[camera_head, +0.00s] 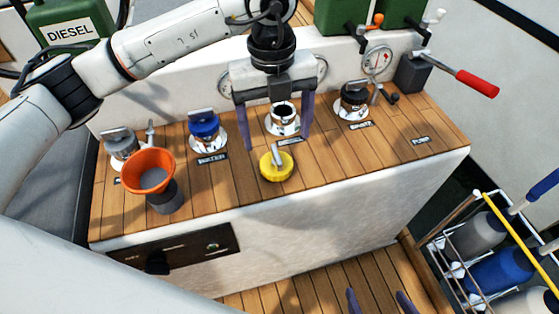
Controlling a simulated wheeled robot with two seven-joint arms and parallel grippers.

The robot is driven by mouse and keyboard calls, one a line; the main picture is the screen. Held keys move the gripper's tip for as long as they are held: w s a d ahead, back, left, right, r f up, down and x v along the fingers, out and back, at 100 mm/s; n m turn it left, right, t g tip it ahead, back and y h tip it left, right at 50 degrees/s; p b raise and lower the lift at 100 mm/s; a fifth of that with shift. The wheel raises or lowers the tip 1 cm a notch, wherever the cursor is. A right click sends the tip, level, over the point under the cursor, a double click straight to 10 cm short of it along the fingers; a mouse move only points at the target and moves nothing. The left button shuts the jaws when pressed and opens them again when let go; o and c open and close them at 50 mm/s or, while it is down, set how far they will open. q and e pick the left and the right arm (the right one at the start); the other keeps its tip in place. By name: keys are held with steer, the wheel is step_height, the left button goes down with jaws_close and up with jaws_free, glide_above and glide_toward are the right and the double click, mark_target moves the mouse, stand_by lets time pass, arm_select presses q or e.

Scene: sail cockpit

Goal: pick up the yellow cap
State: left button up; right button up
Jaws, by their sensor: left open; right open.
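The yellow cap (277,167), with a grey handle on top, lies on the wooden top (350,155) near its front edge. My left gripper (277,142) points down, open and empty. In the picture its purple fingers lie just behind the cap, one to each side; its height above the wood is hard to tell. An open filler neck (284,114) shows between the fingers. My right gripper (380,301) shows only as two spread purple fingertips at the bottom edge, far from the cap.
An orange funnel (150,171), a grey cap (121,143) and a blue cap (204,126) stand left. A black cap (354,98) and a red-handled pump lever (476,83) are right. A bottle rack (490,250) stands at lower right. The wood right of the yellow cap is clear.

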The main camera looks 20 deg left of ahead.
mark_target(277, 154)
arm_select(q)
steer(key=f, duration=0.3)
steer(key=w+f, duration=0.1)
steer(key=f, duration=0.6)
steer(key=shift+w+a, duration=0.15)
steer(key=shift+a, duration=0.1)
steer(key=shift+r, duration=0.1)
steer(key=c, duration=1.3)
steer(key=shift+o, duration=0.2)
step_height(277, 154, up, 11)
steer(key=shift+f+p, duration=0.1)
steer(key=shift+p, duration=0.3)
step_height(277, 154, up, 2)
steer(key=shift+r+p, duration=0.15)
steer(key=shift+p, duration=0.55)
arm_select(e)
steer(key=shift+s+r, duration=0.15)
steer(key=shift+r, duration=0.7)
steer(key=shift+d, duration=0.1)
